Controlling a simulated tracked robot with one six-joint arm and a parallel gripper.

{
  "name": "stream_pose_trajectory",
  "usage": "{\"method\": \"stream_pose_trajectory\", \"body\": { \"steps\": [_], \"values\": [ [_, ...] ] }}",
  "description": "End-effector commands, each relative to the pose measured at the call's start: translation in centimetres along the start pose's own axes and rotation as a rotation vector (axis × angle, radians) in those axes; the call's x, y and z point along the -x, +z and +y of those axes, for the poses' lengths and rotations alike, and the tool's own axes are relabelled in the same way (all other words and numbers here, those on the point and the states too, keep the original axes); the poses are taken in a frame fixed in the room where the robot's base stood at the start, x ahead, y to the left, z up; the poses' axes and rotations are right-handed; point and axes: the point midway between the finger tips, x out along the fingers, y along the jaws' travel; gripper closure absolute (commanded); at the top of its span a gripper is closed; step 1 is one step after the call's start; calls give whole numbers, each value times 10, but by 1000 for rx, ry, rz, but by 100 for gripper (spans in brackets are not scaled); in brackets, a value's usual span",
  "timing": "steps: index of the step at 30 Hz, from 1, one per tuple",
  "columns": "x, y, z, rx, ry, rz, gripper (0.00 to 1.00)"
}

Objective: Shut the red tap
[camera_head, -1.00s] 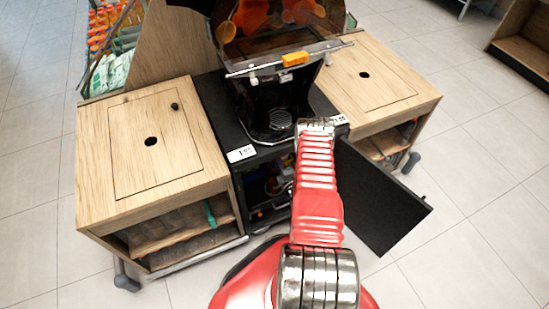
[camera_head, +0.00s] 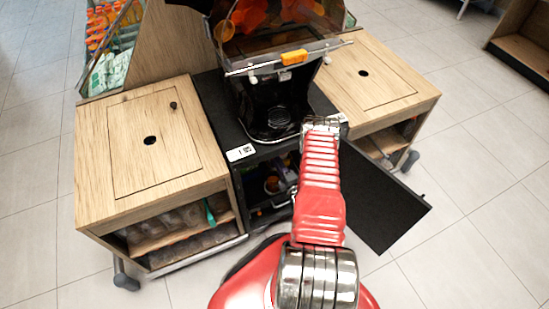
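I cannot make out a red tap in the head view. The black juicer (camera_head: 272,97) stands in the middle, with a clear cover and oranges behind it. An orange piece (camera_head: 294,57) sits on the bar at the cover's lower edge. Below the juicer is an open black cabinet (camera_head: 250,203) with small dark, orange and pale items inside, partly hidden. My red arm reaches forward to the cabinet's front, right of its opening. My gripper is hidden behind the arm, so I cannot see what it touches.
The open black cabinet door (camera_head: 378,197) stands out to the right of my arm. Wooden counters stand left (camera_head: 190,150) and right (camera_head: 405,88), each with a round hole in its top. A shelf of bottles (camera_head: 108,45) is at back left. Tiled floor is free at both sides.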

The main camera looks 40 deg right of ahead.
Motion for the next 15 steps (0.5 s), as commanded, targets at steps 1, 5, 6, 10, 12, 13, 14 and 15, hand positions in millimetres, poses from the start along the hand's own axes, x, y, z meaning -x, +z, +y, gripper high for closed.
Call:
{"method": "stream_pose_trajectory", "body": {
  "steps": [1, 5, 6, 10, 12, 13, 14, 15],
  "values": [
    [10, 1, -1, -3, -3, -3, 70],
    [33, 1, -1, -3, -3, -3, 70],
    [40, 1, -1, -2, -3, -4, 70],
    [62, 1, -2, -2, -3, -3, 70],
    [73, 0, -2, -3, -4, -3, 70],
    [78, 0, -2, -2, -3, -2, 70],
    [82, 0, -2, -2, -3, -3, 70],
    [87, 0, -2, -2, -3, -2, 70]
  ]
}}
